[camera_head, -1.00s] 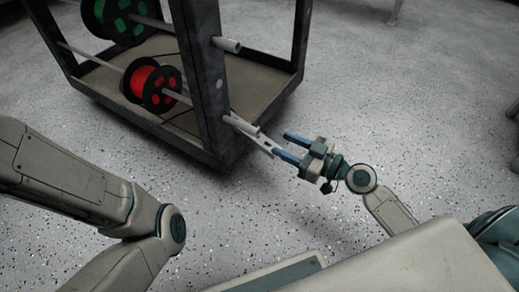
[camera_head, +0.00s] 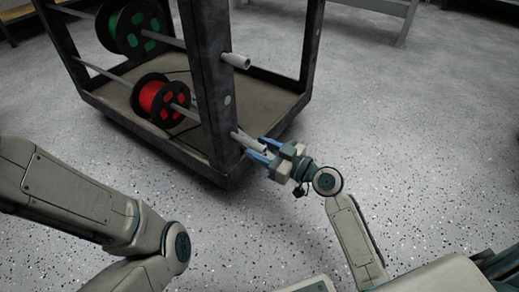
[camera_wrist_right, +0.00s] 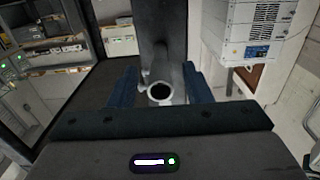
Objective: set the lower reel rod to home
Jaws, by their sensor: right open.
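The lower reel rod (camera_head: 243,138) is a light grey tube. It runs through the red reel (camera_head: 155,97) and sticks out past the cart's near post. My right gripper (camera_head: 257,150) is open at the rod's protruding end, its blue fingers on either side of it. In the right wrist view, the hollow rod end (camera_wrist_right: 160,92) sits between the two open fingers (camera_wrist_right: 160,88), with a gap visible on both sides. My left arm shows at the left, but its gripper is out of view.
The dark cart frame (camera_head: 212,100) stands close to my right gripper. An upper rod (camera_head: 235,61) carries the green reel (camera_head: 135,27) and sticks out above. The speckled floor to the right is clear. A grey bench (camera_head: 385,8) stands at the back.

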